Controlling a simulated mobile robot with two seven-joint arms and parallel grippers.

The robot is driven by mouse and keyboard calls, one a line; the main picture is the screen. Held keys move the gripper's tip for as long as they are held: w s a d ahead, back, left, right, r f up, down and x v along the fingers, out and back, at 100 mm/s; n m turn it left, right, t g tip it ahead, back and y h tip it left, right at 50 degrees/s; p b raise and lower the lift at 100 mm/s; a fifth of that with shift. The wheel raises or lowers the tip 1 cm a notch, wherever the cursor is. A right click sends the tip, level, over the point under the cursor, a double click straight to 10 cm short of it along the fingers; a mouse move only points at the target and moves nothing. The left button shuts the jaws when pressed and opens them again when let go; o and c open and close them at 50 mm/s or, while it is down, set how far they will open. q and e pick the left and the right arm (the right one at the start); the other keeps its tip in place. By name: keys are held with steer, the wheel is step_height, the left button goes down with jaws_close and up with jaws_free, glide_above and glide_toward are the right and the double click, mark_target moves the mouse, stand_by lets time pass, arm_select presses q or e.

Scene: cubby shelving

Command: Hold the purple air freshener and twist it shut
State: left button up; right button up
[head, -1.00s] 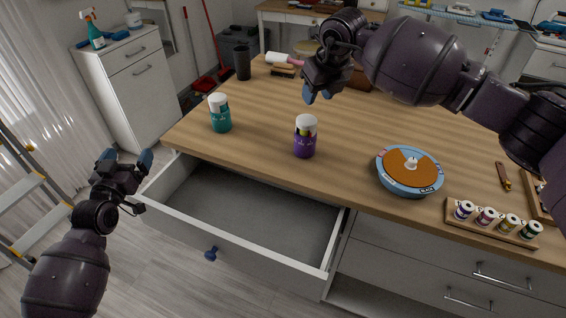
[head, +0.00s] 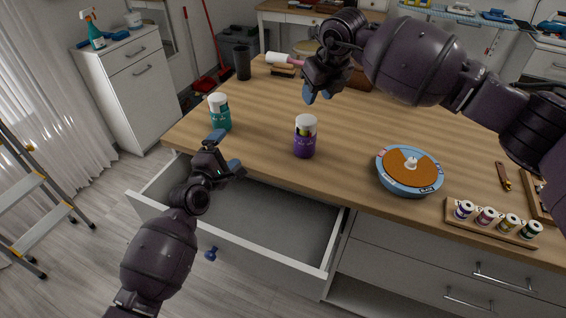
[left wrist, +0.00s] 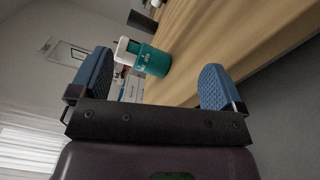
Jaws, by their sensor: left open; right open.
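The purple air freshener (head: 304,146), with a white top, stands upright on the wooden counter in the head view. A similar teal container (head: 220,119) stands to its left and also shows between my left fingers in the left wrist view (left wrist: 154,61). My left gripper (head: 226,151) is open and empty, near the counter's front edge, over the open drawer and just in front of the teal container. My right gripper (head: 318,95) is open and empty above the counter, behind the purple air freshener. Neither gripper touches it.
The open drawer (head: 235,240) juts out below the counter (head: 350,140). A blue and orange round device (head: 409,172) and a rack of small bottles (head: 490,224) lie to the right. A black cup (head: 243,66) stands at the back left.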

mark_target(300, 145)
arm_select(q)
steer(key=d+n+h, duration=0.1)
steer(key=d+n, duration=0.1)
steer(key=d, duration=0.1)
steer(key=d+n+h, duration=0.1)
steer(key=d+n, duration=0.1)
steer(key=d, duration=0.2)
steer(key=w+d+n+g, duration=0.1)
steer(key=d+n, duration=0.1)
steer(key=d, duration=0.2)
steer(key=shift+r+n+h, duration=0.3)
steer(key=shift+r+h, duration=0.05)
steer(key=shift+h, duration=0.05)
steer(key=d+n, duration=0.1)
steer(key=s+d+f+n, duration=0.1)
steer(key=n, duration=0.1)
steer(key=d+n, duration=0.1)
steer(key=shift+s+d+f+n+g+h, duration=0.3)
steer(key=shift+s+d+f+n, duration=0.05)
steer(key=shift+f+n, duration=0.05)
steer(key=shift+s+d+f+n, duration=0.1)
steer(key=shift+s+f+n, duration=0.1)
steer(key=shift+f+n, duration=0.15)
steer(key=shift+x, duration=5.3)
